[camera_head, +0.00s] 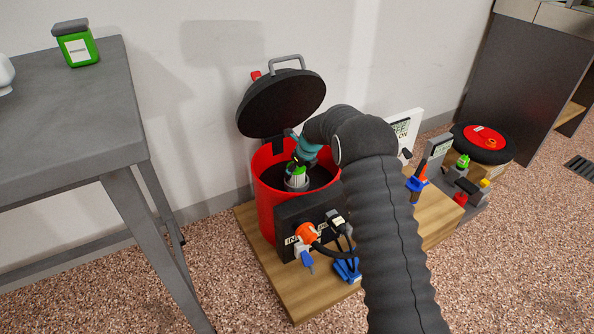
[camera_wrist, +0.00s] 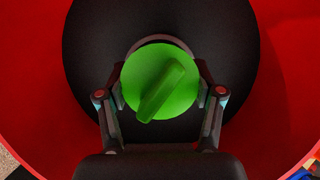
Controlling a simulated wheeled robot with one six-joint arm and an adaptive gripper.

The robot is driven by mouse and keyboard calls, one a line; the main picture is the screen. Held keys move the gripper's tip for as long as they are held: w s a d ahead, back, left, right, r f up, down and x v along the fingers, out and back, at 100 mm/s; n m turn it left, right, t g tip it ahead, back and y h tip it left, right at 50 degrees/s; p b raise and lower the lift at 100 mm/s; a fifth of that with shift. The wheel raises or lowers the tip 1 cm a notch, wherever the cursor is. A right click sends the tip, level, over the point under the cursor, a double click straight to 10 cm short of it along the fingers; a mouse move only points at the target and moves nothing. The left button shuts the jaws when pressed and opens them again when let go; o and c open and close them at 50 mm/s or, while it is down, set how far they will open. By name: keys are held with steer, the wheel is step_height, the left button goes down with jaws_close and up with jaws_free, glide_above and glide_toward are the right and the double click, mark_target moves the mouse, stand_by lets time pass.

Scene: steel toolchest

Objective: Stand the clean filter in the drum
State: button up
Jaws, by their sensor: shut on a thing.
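The red drum (camera_head: 268,202) stands on a low wooden platform, its black lid (camera_head: 281,103) hinged up at the back. The filter (camera_head: 297,183) is a pale cylinder with a green top and sits inside the drum's opening, looking upright. In the wrist view I look down on its round green cap (camera_wrist: 160,84) with a raised bar handle. My gripper (camera_wrist: 160,96) is shut on the filter, one finger at each side. Red drum wall surrounds the dark floor below. The filter's lower end is hidden, so I cannot tell whether it touches the bottom.
A black panel (camera_head: 290,213) with plugs and cables is on the drum's front. Small tools and a black round lid with a red centre (camera_head: 484,140) are at right. My arm hides part of the platform.

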steer(key=shift+f, duration=0.3)
steer(key=o, duration=1.3)
steer(key=shift+r, duration=0.15)
